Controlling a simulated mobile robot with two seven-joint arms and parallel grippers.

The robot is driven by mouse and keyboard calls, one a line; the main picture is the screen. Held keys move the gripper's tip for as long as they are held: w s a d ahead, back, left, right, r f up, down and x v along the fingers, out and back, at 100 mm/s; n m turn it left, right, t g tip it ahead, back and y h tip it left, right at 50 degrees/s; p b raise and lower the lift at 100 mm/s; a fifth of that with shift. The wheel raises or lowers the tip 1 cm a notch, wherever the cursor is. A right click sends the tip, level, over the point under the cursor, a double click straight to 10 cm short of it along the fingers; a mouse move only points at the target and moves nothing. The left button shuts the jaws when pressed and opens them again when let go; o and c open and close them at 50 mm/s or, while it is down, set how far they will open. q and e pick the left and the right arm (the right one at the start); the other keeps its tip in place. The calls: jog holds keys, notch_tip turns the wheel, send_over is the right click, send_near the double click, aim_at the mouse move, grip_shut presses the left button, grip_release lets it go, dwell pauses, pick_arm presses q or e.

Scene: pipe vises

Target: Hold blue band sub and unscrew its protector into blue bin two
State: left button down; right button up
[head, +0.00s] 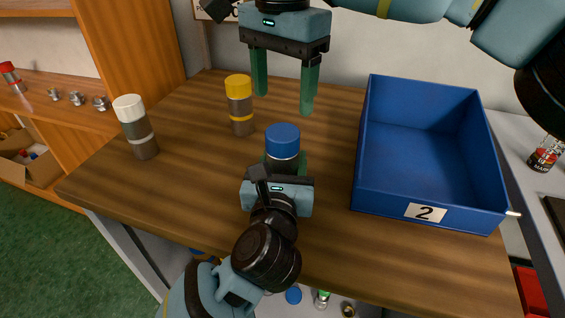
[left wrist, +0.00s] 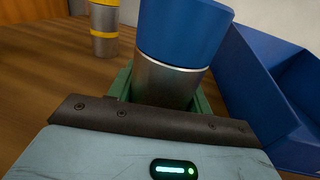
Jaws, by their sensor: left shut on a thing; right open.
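The sub with the blue protector (head: 282,141) stands upright on the wooden table, near its middle. My left gripper (head: 284,168) is shut around its grey body, below the protector. In the left wrist view, the protector (left wrist: 183,32) sits on top of the grey body (left wrist: 165,82) between the green fingers. The lower body is hidden by the gripper. My right gripper (head: 284,105) is open and empty, above and behind the protector, with its green fingers pointing down. Blue bin two (head: 470,219) stands on the table to the right, labelled 2, and looks empty.
A yellow-capped sub (head: 239,105) stands behind and left of the held one; it also shows in the left wrist view (left wrist: 104,28). A white-capped sub (head: 134,127) stands near the table's left edge. The table's front left is clear.

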jog(key=m, duration=0.6)
jog(key=shift+m, duration=0.4)
jog(key=m, duration=1)
jog(key=shift+m, duration=0.4)
jog(key=m, duration=1.8)
jog(key=shift+m, duration=0.4)
jog(key=m, duration=0.4)
jog(key=shift+m, duration=0.3)
jog(key=m, duration=0.4)
